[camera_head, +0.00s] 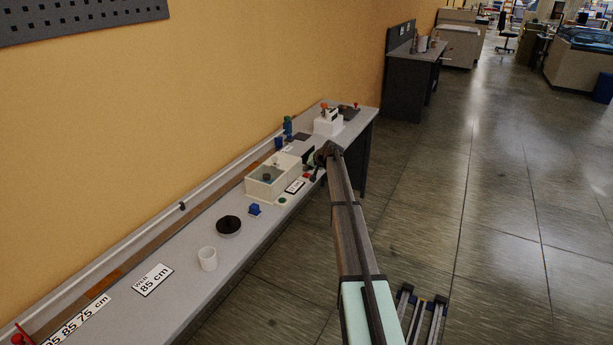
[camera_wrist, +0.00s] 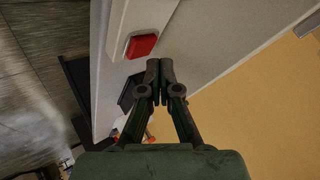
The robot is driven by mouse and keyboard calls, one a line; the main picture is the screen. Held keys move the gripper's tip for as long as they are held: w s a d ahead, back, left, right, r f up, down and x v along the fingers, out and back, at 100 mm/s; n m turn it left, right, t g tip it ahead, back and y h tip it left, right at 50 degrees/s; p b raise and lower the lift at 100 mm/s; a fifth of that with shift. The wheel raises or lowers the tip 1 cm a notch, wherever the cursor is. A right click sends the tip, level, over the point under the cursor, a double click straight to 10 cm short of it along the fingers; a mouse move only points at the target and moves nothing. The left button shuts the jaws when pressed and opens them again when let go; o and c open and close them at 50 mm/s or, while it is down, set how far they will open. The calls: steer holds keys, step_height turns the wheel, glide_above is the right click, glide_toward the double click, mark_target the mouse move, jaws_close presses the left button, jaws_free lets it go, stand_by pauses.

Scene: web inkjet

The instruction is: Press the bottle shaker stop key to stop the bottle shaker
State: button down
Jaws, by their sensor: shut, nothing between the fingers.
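A red square key (camera_wrist: 141,45) sits on the edge of a pale housing (camera_wrist: 150,15) at the top of the wrist view. My gripper (camera_wrist: 159,64) is shut and empty. Its fingertips are just to the lower right of the red key in that view; they do not cover it, and I cannot tell their height over the surface. My gripper (camera_head: 316,173) is close to the red key there.
The long grey bench (camera_head: 188,270) runs along a yellow wall. A blue block (camera_head: 254,209), a dark round plate (camera_head: 229,225) and a white cup (camera_head: 207,258) stand nearer. A white device (camera_head: 328,122) stands beyond the gripper.

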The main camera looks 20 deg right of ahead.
mark_target(308, 175)
steer(key=shift+r+p, duration=0.45)
steer(key=shift+r, duration=2.05)
steer(key=s+a+f+n+g, duration=0.1)
steer(key=s+a+f+g, duration=0.2)
steer(key=s+a+f, duration=0.7)
steer(key=s+a+f+n+g, duration=0.1)
steer(key=s+a+f+g, duration=0.25)
steer(key=s+f, duration=1.2)
steer(key=s+a+f+n+g, duration=0.15)
steer(key=s+a+f, duration=0.55)
steer(key=s, duration=1.2)
steer(key=s+a+f+n+g, duration=0.1)
steer(key=s+a, duration=0.3)
steer(key=s, duration=1)
steer(key=s+a+f+g+h, duration=0.1)
steer(key=s+a+f+g, duration=0.2)
steer(key=s, duration=1.2)
steer(key=s+a+f+n+g+h, duration=0.1)
steer(key=s+a+f+g, duration=0.2)
steer(key=s, duration=1.2)
steer(key=shift+a+n+g, duration=0.3)
steer(key=shift+a+n, duration=0.05)
steer(key=shift+a, duration=0.45)
